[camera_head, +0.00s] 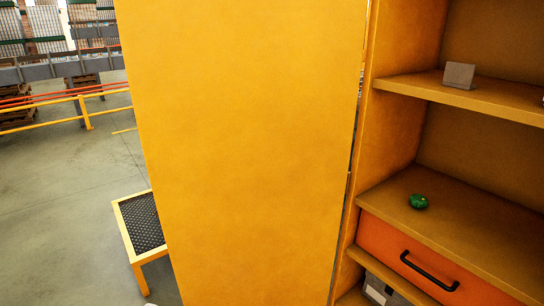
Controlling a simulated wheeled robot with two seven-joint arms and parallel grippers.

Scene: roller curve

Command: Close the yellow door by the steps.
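The yellow door (245,150) fills the middle of the head view as a large flat panel. It stands open, with its right edge along the left side of a yellow cabinet (397,140). The cabinet's inside shows at the right. A yellow-framed step (145,222) with a dark grated top stands on the floor left of the door, partly hidden behind it. Neither of my grippers can be made out. A small pale shape at the bottom edge, left of the door, is too small to identify.
The cabinet shelves hold a small grey block (459,75) and a green round object (418,201). Below is an orange drawer (420,262) with a black handle (430,272). Yellow and red railings (85,108) and pallets stand at the far left. The grey floor (60,220) there is clear.

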